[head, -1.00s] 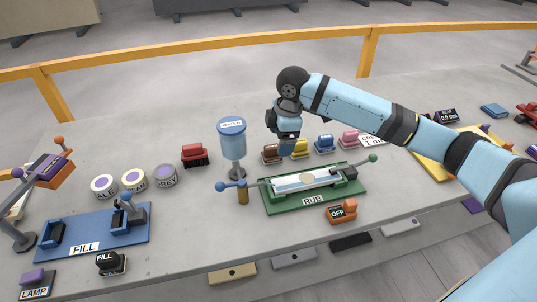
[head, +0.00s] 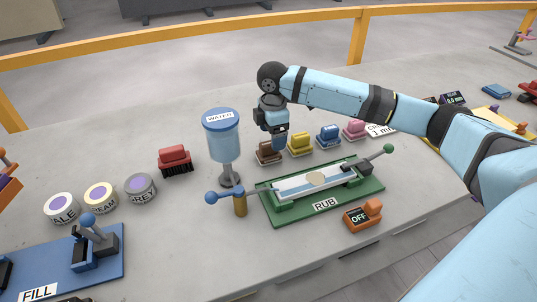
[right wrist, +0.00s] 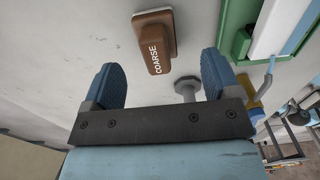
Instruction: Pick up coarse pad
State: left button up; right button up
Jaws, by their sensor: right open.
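The coarse pad is a brown block with a handle, marked COARSE (right wrist: 154,45) in the right wrist view. In the head view the brown coarse pad (head: 268,153) sits on the slab behind the green RUB fixture, at the left end of a row of coloured pads, partly behind my gripper. My right gripper (head: 279,140) is above and close to it. In the right wrist view its two blue fingers (right wrist: 163,80) are apart with nothing between them, and the pad lies beyond their tips. My left gripper is not in view.
Yellow (head: 300,144), blue (head: 328,137) and pink (head: 355,130) pads stand to the right of it. The WATER dispenser (head: 223,135) stands to the left. The green RUB fixture (head: 290,211) with its levers is in front. A red brush (head: 175,160) is further left.

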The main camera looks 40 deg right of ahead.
aim_at(269, 143)
jog(key=f, duration=0.4)
jog(key=f+b, duration=0.1)
jog(key=f, duration=0.1)
jog(key=shift+w+a+f, duration=0.25)
jog(key=shift+w+a, duration=0.05)
jog(key=shift+w, duration=0.05)
jog(key=shift+r, duration=0.1)
jog(key=c, duration=1.1)
